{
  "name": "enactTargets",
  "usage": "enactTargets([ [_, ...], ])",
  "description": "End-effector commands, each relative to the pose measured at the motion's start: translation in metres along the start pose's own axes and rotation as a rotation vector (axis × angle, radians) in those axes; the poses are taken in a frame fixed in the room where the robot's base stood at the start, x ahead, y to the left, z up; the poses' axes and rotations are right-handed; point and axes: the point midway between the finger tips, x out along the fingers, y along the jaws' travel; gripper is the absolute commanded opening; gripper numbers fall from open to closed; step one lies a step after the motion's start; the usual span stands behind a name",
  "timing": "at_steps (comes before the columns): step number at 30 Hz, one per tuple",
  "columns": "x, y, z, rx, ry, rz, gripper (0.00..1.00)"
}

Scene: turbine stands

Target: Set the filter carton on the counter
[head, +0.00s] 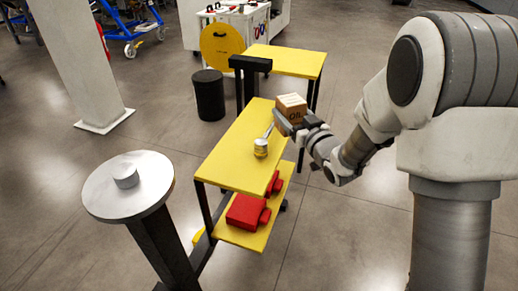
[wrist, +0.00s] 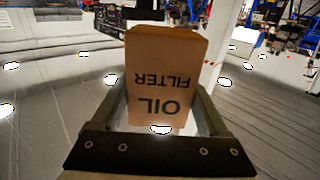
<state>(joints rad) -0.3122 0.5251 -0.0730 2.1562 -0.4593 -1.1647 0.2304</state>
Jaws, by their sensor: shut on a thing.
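The filter carton (head: 291,107) is a brown cardboard box with dark "OIL" lettering. In the wrist view the carton (wrist: 163,80) reads "OIL FILTER" upside down and sits between the two fingers. My gripper (head: 292,122) is shut on it, over the far right part of a yellow-topped bench (head: 232,155) in the head view. I cannot tell whether the carton touches the bench top. No surface is clearly labelled as the counter; the yellow bench top is the nearest flat surface.
A small yellow-and-white can (head: 260,148) stands on the bench, with a light-coloured tool beside it. Red cases (head: 245,211) lie on the lower shelf. A round metal-topped stand (head: 128,186) is at left. A black bin (head: 208,95) and another yellow table (head: 288,61) stand behind.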

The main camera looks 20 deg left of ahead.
Motion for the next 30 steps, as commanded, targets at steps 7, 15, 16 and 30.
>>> enactTargets([
  [7,0.007,-0.017,0.007,0.000,0.004,-0.038,0.00],
  [15,0.002,-0.069,0.040,0.001,0.000,-0.044,0.00],
  [16,0.002,-0.076,0.044,0.002,0.000,-0.044,0.00],
  [30,-0.003,-0.130,0.080,-0.001,0.002,-0.037,0.00],
])
